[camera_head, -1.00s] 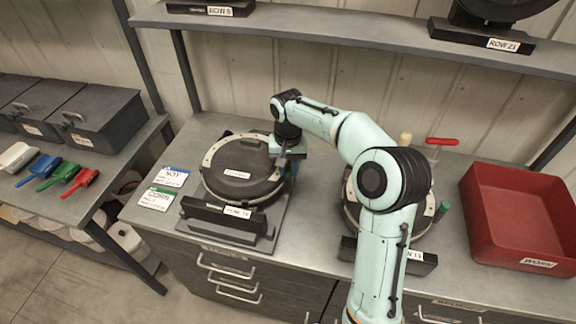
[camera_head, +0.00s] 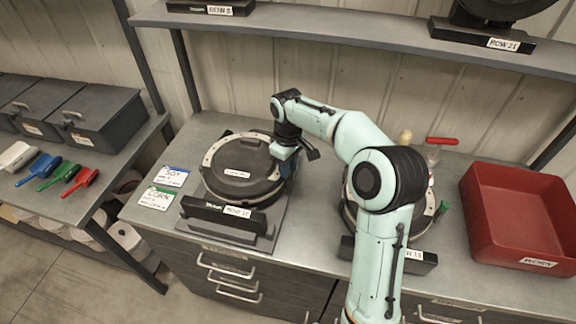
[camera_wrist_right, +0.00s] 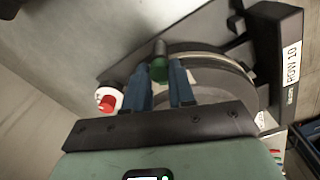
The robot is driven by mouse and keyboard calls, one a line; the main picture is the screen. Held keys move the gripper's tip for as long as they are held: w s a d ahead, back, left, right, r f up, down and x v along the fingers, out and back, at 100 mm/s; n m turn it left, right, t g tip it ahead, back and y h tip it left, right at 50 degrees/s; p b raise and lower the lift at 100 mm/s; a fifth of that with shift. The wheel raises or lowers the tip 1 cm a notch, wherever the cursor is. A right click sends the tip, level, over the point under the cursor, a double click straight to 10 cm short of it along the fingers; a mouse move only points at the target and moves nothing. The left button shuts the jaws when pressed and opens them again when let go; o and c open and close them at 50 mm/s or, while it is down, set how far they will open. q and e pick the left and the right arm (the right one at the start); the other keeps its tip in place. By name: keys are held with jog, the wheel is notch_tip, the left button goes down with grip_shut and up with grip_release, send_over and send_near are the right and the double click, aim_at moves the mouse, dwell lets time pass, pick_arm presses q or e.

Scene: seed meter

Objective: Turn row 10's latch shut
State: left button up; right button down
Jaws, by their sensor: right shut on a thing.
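The row 10 seed meter (camera_head: 236,167) is a round dark housing with a pale rim, standing on its base at the left of the bench. Its label "ROW 10" (camera_wrist_right: 293,62) reads clearly in the right wrist view. My right gripper (camera_head: 287,168) is at the right edge of this meter. In the head view the gripper hides the latch. My left gripper is not in view.
A second meter (camera_head: 432,215) stands partly behind my right arm. A red bin (camera_head: 520,262) is at the right. Soy (camera_head: 173,177) and corn cards lie left of the row 10 meter. A red knob (camera_wrist_right: 105,104) on a white round part shows beside the fingers. A shelf (camera_head: 330,33) runs above.

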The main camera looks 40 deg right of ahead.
jog(key=shift+n, duration=1.2)
jog(key=c, duration=0.9)
grip_release()
jog(key=shift+c, duration=0.2)
jog(key=shift+r, duration=0.1)
notch_tip(320, 180, up, 13)
jog(key=shift+r, duration=0.15)
